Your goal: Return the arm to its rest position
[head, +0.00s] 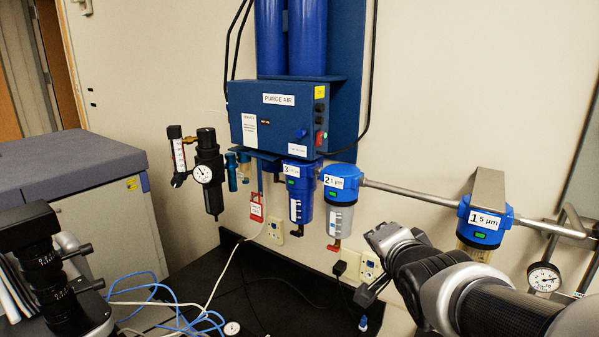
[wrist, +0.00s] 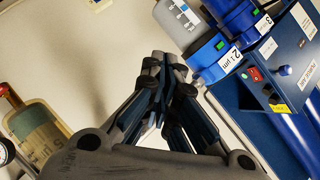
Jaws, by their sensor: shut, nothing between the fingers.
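My arm (head: 475,295) reaches in from the lower right in the head view, grey and black, in front of the wall. My gripper (head: 366,296) is at its left end, partly hidden by the wrist, below the blue-topped filter marked 2 (head: 341,180). In the wrist view my gripper (wrist: 162,68) shows its dark fingers drawn together, with nothing held between them. The fingers appear apart from the filters.
The blue PURGE AIR box (head: 275,115) hangs on the wall, with filter 3 (head: 297,200) below it. A pipe (head: 410,193) runs right to filter 1 (head: 484,222). A gauge (head: 203,173) hangs left. Blue cables (head: 150,285) lie on the black bench (head: 270,275).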

